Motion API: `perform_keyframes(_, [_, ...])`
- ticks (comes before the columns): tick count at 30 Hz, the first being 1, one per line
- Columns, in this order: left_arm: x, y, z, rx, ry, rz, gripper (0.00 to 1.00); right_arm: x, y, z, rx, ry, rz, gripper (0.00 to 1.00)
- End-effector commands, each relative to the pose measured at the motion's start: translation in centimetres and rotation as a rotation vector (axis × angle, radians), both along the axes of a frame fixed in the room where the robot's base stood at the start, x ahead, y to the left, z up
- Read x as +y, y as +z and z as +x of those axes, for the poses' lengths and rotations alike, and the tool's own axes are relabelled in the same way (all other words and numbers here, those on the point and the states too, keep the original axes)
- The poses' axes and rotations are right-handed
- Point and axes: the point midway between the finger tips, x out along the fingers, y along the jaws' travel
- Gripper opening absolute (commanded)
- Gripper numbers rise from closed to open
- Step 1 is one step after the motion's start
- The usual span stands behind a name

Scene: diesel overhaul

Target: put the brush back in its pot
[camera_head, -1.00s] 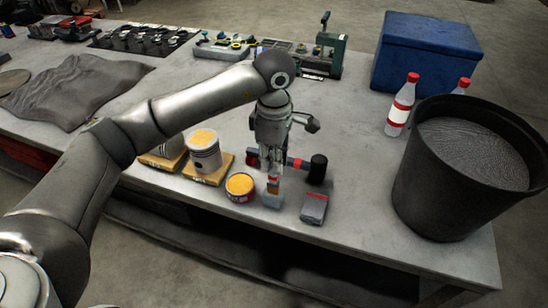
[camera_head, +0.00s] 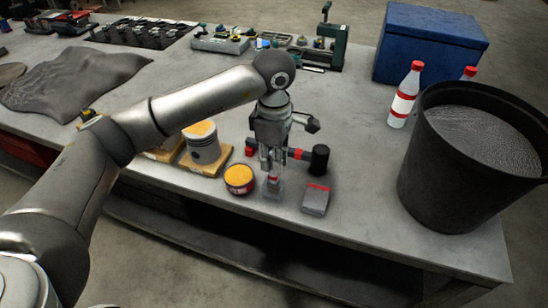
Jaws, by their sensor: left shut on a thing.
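My left gripper (camera_head: 271,163) points down over the front of the bench and is shut on a slim thing with a red band, which looks like the brush (camera_head: 273,180). Its lower end is at a small clear container (camera_head: 274,191), which looks like the pot. I cannot tell whether the brush's tip is inside it or in front of it. A round tin with an orange-yellow top (camera_head: 239,177) stands just to the left. My right gripper is not in view.
A black-headed mallet (camera_head: 318,159) lies right behind the gripper, and a grey and red box (camera_head: 316,199) lies to its right. A piston on a wooden board (camera_head: 204,149) stands left. A large black bucket (camera_head: 430,180), bottles (camera_head: 404,97) and a blue chest (camera_head: 425,45) are at right.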

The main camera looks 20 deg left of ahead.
Motion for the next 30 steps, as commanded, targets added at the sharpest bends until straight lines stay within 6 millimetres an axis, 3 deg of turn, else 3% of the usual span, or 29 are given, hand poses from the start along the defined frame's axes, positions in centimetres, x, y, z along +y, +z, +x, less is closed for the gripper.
perform_keyframes(7, [0.0,-1.1,0.0,-0.001,0.0,0.0,0.0,0.0,-1.1,0.0,0.0,-0.001,0.0,0.97])
perform_keyframes(8, [0.0,-1.0,0.0,-0.001,0.0,0.0,0.18,0.1,-1.0,0.0,0.0,-0.001,0.0,0.97])
perform_keyframes(14, [0.0,-0.9,0.0,0.0,0.0,0.0,0.42,0.2,-0.9,0.0,-0.001,-0.002,0.002,0.97])
perform_keyframes(23, [0.0,-0.8,0.0,0.0,0.0,0.0,0.42,0.2,-0.9,0.0,0.0,-0.001,0.002,0.97])
perform_keyframes(30, [0.0,2.3,0.1,-0.006,0.001,-0.002,0.42,0.1,-0.9,0.0,0.0,-0.001,0.002,0.97])
